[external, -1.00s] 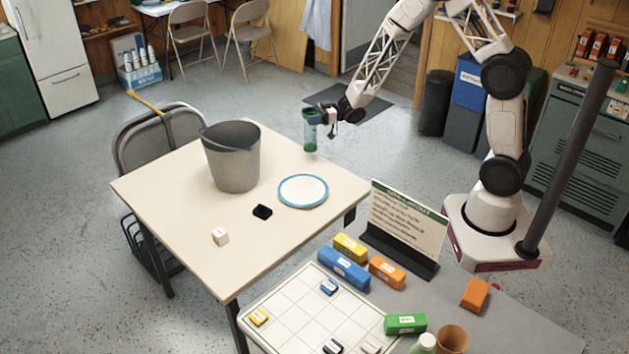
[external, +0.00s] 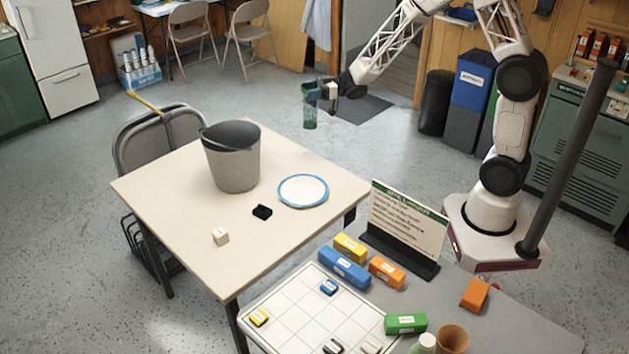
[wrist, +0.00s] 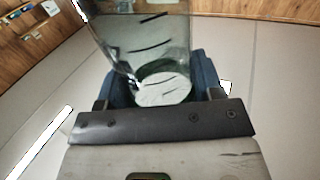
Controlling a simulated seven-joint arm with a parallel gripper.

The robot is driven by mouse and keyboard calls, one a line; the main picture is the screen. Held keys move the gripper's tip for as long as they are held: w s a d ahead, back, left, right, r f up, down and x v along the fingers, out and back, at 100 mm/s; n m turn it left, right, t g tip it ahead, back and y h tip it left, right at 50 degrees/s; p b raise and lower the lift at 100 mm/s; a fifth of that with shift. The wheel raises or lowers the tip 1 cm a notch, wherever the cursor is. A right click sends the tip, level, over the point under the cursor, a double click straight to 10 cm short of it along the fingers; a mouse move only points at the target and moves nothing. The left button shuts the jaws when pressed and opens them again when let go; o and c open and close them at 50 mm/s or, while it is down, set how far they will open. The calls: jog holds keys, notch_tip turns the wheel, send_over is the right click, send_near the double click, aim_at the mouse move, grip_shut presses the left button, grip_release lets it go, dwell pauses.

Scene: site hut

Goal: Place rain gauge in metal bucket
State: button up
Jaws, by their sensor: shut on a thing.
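The rain gauge (external: 309,108) is a clear, greenish cylinder, held upright in the air past the far right edge of the cream table. My gripper (external: 324,90) is shut on it near its upper part. In the wrist view the clear gauge (wrist: 145,45) fills the space between my blue finger pads (wrist: 160,85), with a pale round face showing at its near end. The metal bucket (external: 232,165) is grey and open at the top, with its handle across the rim. It stands on the table to the left of and below the gauge in the external view.
A white plate with a blue rim (external: 303,190) lies right of the bucket. A sign (external: 405,220) stands on the nearer grey table. The air between gauge and bucket looks clear.

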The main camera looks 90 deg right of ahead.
notch_tip(320, 180, up, 16)
jog(key=n+g+y, duration=0.1)
jog(key=n+y, duration=0.1)
send_over(243, 122)
jog(key=s+a, duration=0.1)
jog(key=a, duration=0.5)
jog(key=f, duration=0.4)
jog(key=shift+d+f, duration=0.25)
jog(key=shift+f, duration=0.1)
notch_tip(243, 122, down, 14)
dwell(0.3)
jog(key=shift+f, duration=2.55)
